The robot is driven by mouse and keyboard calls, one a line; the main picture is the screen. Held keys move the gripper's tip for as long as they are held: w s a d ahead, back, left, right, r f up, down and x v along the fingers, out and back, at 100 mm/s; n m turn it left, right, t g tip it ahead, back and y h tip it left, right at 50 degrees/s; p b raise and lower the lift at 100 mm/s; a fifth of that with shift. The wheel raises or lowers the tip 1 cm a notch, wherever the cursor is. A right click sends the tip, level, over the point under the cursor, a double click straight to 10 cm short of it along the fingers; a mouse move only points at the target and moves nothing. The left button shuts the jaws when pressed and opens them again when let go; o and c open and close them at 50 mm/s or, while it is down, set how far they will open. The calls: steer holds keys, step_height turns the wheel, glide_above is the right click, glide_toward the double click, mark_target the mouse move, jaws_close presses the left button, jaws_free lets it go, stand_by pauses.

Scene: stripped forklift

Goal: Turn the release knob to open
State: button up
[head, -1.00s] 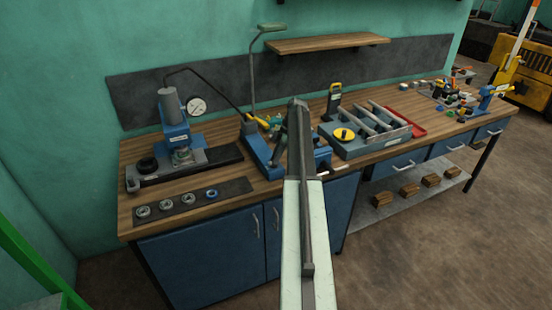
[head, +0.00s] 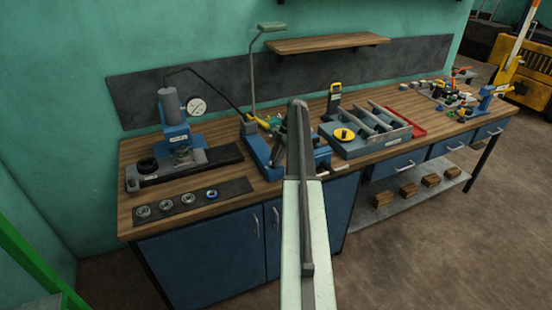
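A blue hand pump (head: 262,152) stands on the workbench in the middle of the head view. A dark hose joins it to the blue press (head: 176,138) with the round gauge (head: 196,107). Small green and yellow parts show at the pump's far end, left of my arm. I cannot pick out the release knob for certain; my arm covers part of the pump. My arm reaches up over the bench front toward the pump. My gripper is hidden behind it.
The wooden bench top (head: 225,176) holds a dark mat (head: 190,203) with several rings at front left. A red tray (head: 412,127) and small coloured parts lie on the right. A lamp (head: 270,28) and shelf (head: 326,43) are above.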

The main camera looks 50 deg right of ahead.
steer(key=p+v, duration=0.7)
steer(key=v, duration=0.1)
steer(key=shift+f, duration=0.1)
steer(key=w+a+f+m+g+h+b, duration=0.1)
steer(key=a+m, duration=0.1)
steer(key=a, duration=0.9)
steer(key=w+a+f+m+b, duration=0.1)
steer(key=a+f+m, duration=0.1)
steer(key=a, duration=0.8)
steer(key=w+a+f+m+g+h+b, duration=0.1)
steer(key=a+m, duration=0.1)
steer(key=a, duration=0.9)
steer(key=s+a+f+m+h+b, duration=0.1)
steer(key=s+a+m, duration=0.3)
steer(key=a, duration=0.9)
steer(key=s+a+f+m+h+b, duration=0.1)
steer(key=s+a, duration=0.4)
steer(key=a, duration=0.9)
steer(key=f+m, duration=0.1)
steer(key=m, duration=0.1)
steer(key=shift+s+m, duration=0.35)
steer(key=shift+m, duration=0.05)
